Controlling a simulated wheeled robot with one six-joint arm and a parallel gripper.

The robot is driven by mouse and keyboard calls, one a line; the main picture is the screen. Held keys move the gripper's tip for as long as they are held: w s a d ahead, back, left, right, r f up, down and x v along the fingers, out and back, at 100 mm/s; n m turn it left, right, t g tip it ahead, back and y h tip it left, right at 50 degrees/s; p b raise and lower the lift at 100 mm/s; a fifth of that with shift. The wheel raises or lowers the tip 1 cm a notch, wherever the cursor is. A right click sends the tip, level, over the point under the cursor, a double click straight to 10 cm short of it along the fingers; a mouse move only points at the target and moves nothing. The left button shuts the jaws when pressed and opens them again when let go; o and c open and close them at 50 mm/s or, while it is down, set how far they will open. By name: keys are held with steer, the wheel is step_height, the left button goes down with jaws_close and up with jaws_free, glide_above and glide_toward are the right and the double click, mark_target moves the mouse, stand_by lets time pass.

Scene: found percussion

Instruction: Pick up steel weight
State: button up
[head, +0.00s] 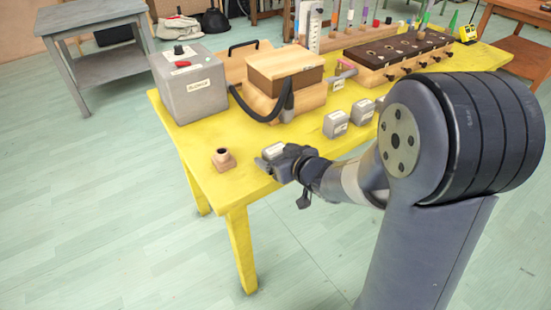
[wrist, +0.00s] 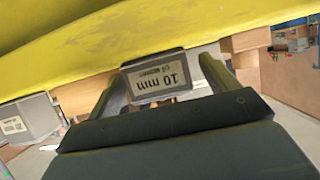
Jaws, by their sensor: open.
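In the head view the same weight (head: 273,151) is at the front edge of the yellow table, partly hidden by my gripper (head: 281,165). More grey labelled blocks stand on the table behind it, one (head: 336,124) and another (head: 362,112).
A small wooden block with a dark hole (head: 223,159) stands left of my gripper. Behind are a grey box (head: 190,93), a wooden box with a black hose (head: 285,75), and a long dark-topped unit (head: 398,55). The yellow table (head: 228,188) is bare at its front left corner.

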steer(key=shift+w+a+f, duration=0.25)
steer(key=shift+w+a, duration=0.05)
steer(key=shift+w, duration=0.2)
steer(key=shift+c, duration=0.5)
steer(key=shift+r, duration=0.1)
steer(key=c, duration=1.1)
steer(key=shift+c, duration=0.2)
